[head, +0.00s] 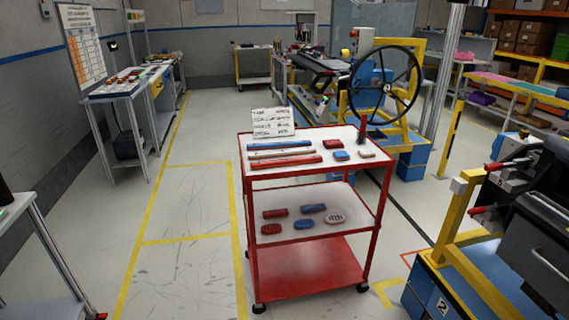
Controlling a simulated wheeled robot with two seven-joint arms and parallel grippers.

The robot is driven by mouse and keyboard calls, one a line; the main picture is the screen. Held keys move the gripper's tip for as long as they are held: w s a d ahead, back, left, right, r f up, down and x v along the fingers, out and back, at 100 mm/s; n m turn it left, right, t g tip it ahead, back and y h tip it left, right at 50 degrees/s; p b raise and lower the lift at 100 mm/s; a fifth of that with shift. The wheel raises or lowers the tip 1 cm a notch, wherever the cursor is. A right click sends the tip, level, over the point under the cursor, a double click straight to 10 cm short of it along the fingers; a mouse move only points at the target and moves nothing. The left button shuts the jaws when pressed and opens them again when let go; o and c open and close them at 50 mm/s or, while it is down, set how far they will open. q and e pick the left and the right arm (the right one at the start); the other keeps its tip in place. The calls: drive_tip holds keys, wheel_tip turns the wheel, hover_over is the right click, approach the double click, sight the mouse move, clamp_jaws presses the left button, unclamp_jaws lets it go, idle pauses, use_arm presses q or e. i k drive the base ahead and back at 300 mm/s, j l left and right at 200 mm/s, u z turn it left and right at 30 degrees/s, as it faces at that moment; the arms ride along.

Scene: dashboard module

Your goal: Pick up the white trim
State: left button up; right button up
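The white trim (282,153) is a long thin strip lying flat on the top shelf of a red cart (313,267). It lies between a blue strip (279,145) behind it and a red strip (284,161) in front of it. It looks pale with a darker line along it, and is too small to make out further. Neither of my grippers shows in the head view.
The top shelf also holds a written sign (272,122) and several small red, blue and white parts. The middle shelf (348,203) holds several red, blue and white pieces. A blue and yellow workstation (470,262) stands to the right. Floor left of the cart is clear.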

sight(287, 152)
drive_tip(key=z, duration=2.55)
drive_tip(key=u, duration=2.55)
drive_tip(key=i+l+u, duration=0.3)
drive_tip(key=i+l, duration=0.15)
drive_tip(key=i+l+u, duration=0.3)
drive_tip(key=i+l, duration=0.35)
